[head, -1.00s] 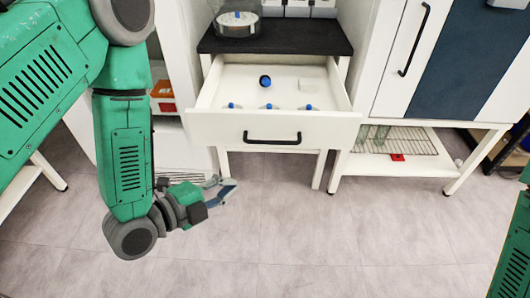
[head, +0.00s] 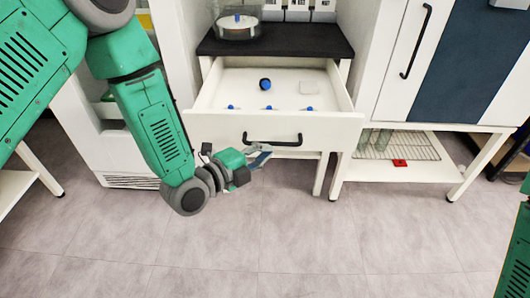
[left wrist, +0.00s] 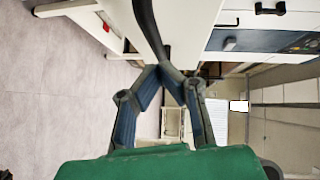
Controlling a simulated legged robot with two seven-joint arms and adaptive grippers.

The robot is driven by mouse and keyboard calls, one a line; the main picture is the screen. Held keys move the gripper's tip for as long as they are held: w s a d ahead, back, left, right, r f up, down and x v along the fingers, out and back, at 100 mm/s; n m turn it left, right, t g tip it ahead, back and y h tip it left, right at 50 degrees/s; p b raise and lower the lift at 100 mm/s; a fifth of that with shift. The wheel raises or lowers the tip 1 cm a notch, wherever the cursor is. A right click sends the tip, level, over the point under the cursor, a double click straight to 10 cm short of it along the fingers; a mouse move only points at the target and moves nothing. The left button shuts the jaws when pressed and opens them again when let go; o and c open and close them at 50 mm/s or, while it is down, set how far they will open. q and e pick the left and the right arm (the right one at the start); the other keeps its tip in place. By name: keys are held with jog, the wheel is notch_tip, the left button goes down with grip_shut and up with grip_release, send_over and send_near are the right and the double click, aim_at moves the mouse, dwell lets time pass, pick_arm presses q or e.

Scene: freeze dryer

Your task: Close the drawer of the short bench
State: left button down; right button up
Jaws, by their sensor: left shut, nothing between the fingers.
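The short bench (head: 275,38) has a dark top, and its white drawer (head: 210,125) is pulled out. Several blue-capped items (head: 265,84) lie inside the drawer. A black bar handle (head: 285,142) is on the drawer front. My left gripper (head: 264,157) is at the left part of the handle, in front of the drawer front. In the left wrist view the fingertips (left wrist: 168,68) are shut together and empty, close to the dark handle (left wrist: 150,28); I cannot tell if they touch it. Of my right arm only a green part shows at the right edge; its gripper is out of view.
A glass vessel (head: 238,27) stands on the bench top. To the right is a white and dark blue cabinet (head: 455,60) on a stand with a wire shelf (head: 410,147). The tiled floor (head: 310,235) in front is clear.

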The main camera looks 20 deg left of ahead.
pick_arm(q)
jog(key=shift+w+a, duration=0.2)
jog(key=shift+w, duration=0.25)
pick_arm(e)
jog(key=shift+f, duration=0.1)
pick_arm(q)
jog(key=shift+w, duration=0.1)
